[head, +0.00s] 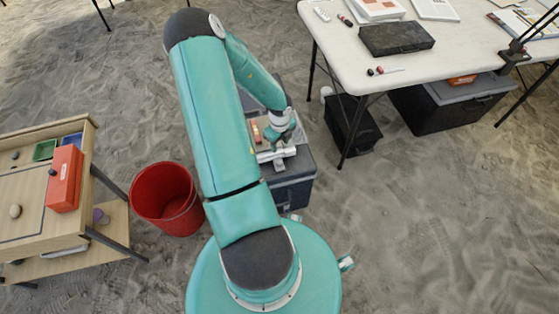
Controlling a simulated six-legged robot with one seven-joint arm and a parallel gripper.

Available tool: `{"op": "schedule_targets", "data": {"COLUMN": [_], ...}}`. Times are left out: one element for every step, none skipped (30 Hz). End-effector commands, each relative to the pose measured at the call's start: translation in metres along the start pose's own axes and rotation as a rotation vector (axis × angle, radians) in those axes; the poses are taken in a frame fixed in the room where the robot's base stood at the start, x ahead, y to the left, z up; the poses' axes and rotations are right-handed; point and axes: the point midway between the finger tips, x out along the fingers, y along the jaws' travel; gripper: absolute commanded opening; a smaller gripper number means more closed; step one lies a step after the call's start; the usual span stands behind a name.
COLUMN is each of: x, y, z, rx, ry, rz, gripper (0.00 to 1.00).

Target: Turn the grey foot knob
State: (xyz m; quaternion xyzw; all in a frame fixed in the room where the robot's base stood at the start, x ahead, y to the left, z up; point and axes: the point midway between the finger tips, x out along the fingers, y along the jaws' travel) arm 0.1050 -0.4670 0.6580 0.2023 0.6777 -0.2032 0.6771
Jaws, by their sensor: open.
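My gripper (281,141) is at the end of my teal arm, low over the light board on top of a dark grey case. It is open, but its fingers are small and partly hidden by my arm. Under and just in front of it, a pale grey piece (278,155) lies across the board. This may be the part with the grey foot knob, but I cannot make out a knob clearly. I cannot tell whether the fingers touch it. A small red piece (256,131) is on the board, left of my gripper.
The dark grey case (291,190) stands on sandy ground. A red bucket (166,199) and a wooden cart (85,170) are to the left. A white table (400,70) is to the right, with black bins (440,112) below it. Lower right is open sand.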

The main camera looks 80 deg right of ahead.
Motion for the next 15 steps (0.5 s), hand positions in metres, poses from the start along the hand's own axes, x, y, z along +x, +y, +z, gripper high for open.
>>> {"op": "schedule_targets", "data": {"x": [0.007,0.011,0.018,0.024,0.030,0.038,0.044,0.050,0.058,0.064,0.070,0.078,0.084,0.089,0.097], "y": [0.000,0.000,0.000,0.001,0.001,0.000,0.001,0.001,0.001,0.001,0.001,0.001,0.001,0.001,0.001], "z": [0.000,-0.001,-0.001,-0.001,-0.001,-0.001,-0.001,-0.001,-0.001,-0.001,0.000,-0.001,-0.001,0.000,-0.001], "rx": [0.000,0.000,0.000,-0.001,-0.001,-0.001,-0.001,-0.001,-0.002,-0.003,-0.002,-0.002,-0.003,-0.004,-0.003], "ry": [0.001,0.001,0.002,0.002,0.002,0.002,0.002,0.002,0.002,0.002,0.001,0.002,0.002,0.001,0.002], "rz": [0.002,0.001,0.001,0.003,0.003,0.002,0.002,0.003,0.003,0.002,0.002,0.003,0.003,0.002,0.002], "gripper": [0.43,0.43,0.43,0.43,0.43,0.43,0.43,0.43,0.43,0.43,0.43,0.43,0.43,0.43,0.43]}}
